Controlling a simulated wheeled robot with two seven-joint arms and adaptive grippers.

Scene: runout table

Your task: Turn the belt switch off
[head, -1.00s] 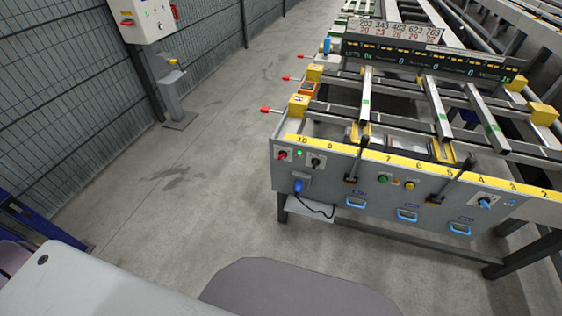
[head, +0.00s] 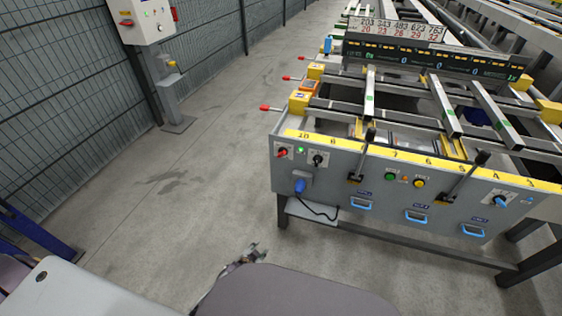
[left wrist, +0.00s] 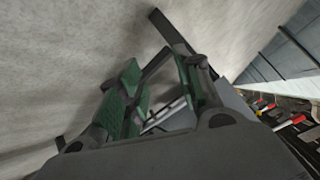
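The grey front panel (head: 340,188) of the runout table carries the controls. At its left end are a red-handled switch (head: 282,153), a lit green lamp (head: 301,150) and a black knob switch (head: 318,160). A blue rotary switch (head: 501,200) is at the right. The labels are too small to read, so I cannot tell which is the belt switch. My left gripper (head: 248,255) is low in front of the panel, well apart from it. In the left wrist view its green-padded fingers (left wrist: 162,100) stand apart with nothing between them. My right gripper is not in view.
Two black-knobbed levers (head: 365,150) stick up at the panel's front. A blue plug (head: 299,186) with a cable and blue handles (head: 361,203) are below the switches. Red-tipped rods (head: 270,108) jut from the table's left side.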

